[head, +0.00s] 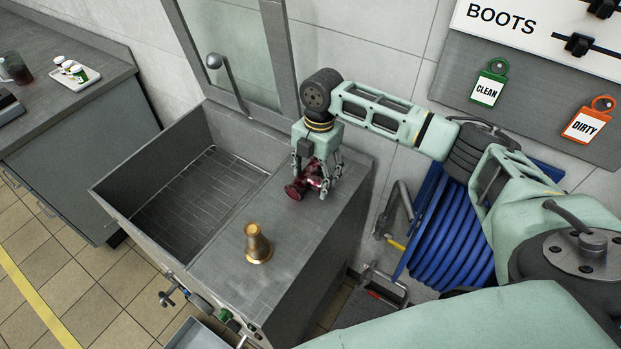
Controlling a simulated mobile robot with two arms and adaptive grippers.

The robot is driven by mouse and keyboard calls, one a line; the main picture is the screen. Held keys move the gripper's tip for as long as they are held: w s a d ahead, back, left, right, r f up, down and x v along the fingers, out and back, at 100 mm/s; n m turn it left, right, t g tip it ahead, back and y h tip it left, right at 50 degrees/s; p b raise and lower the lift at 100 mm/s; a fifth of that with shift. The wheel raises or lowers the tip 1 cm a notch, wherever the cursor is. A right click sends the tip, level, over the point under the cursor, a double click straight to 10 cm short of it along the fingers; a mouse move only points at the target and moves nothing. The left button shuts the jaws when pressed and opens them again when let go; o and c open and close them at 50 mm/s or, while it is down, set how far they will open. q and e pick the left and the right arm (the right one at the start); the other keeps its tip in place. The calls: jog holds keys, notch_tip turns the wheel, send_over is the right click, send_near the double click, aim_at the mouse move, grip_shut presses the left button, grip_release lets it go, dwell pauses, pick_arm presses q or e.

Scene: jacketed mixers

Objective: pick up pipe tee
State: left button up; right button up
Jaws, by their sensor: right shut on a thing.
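The pipe tee (295,190) is a dark red, glossy piece with a flanged end, at the back right of the steel sink unit's flat top. My right gripper (318,183) points down over it, with its fingers closed around its body. The fingers hide part of the tee. I cannot tell whether the tee rests on the steel top or is just clear of it. My left gripper is not in view.
A brass fitting (258,245) stands upright on the steel top (232,270), in front of the tee. An empty sink basin (185,205) lies left. A blue hose reel (450,235) hangs right. A side counter (70,95) holds a small tray (78,77) with bottles.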

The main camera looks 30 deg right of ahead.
jog(key=c, duration=0.4)
jog(key=shift+c, duration=0.2)
jog(key=shift+r, duration=0.1)
